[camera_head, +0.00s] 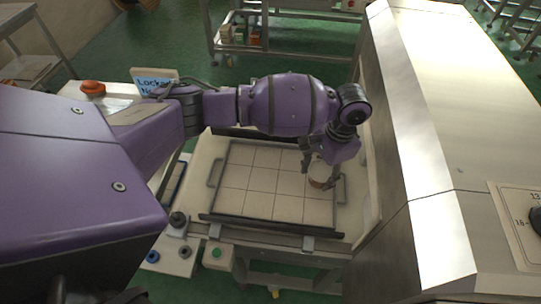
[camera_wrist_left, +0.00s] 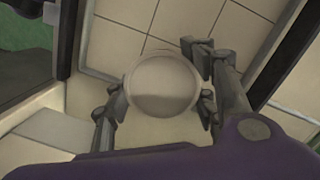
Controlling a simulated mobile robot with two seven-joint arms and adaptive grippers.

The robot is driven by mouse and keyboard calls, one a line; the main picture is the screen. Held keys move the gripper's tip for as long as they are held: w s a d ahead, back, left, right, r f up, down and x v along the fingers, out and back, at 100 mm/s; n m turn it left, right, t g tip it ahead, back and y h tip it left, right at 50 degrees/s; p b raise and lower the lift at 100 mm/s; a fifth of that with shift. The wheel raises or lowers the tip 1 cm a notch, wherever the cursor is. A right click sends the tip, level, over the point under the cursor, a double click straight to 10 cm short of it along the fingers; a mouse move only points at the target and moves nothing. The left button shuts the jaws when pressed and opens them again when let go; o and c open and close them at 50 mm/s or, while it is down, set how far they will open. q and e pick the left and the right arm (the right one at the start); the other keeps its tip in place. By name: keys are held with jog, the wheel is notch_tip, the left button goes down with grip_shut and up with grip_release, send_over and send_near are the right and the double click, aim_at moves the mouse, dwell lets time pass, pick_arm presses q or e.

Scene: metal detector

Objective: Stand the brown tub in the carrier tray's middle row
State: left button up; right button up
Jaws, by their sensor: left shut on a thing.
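The tub (camera_head: 319,175), pale with a brownish band, is between the fingers of my left gripper (camera_head: 317,178). In the left wrist view its round, pale top (camera_wrist_left: 163,83) shows between the two fingers of the gripper (camera_wrist_left: 160,104), which is shut on it. The tub looks upright. The carrier tray (camera_head: 235,202) is a flat, pale tray with a dark rim, grid lines and a handle at each side. The tub appears over the tray's right-hand column, near its edge; I cannot tell whether it touches the tray. My right gripper is not in view.
A large steel machine housing (camera_head: 425,130) stands close to the right of the tray. An orange-red button (camera_head: 93,88) and a blue sign (camera_head: 155,80) are at the left. The visible tray cells are empty.

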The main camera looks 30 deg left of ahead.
aim_at(323, 179)
pick_arm(q)
jog(key=shift+w+d+f, duration=0.3)
jog(key=shift+w+f, duration=0.05)
jog(key=shift+w, duration=0.1)
jog(key=shift+w+f, duration=0.1)
jog(key=shift+f, duration=1.55)
jog(key=shift+f, duration=0.1)
jog(key=o, duration=1.3)
jog(key=r, duration=0.8)
jog(key=w+d+r, duration=0.1)
jog(key=r, duration=0.3)
jog(key=shift+r, duration=0.1)
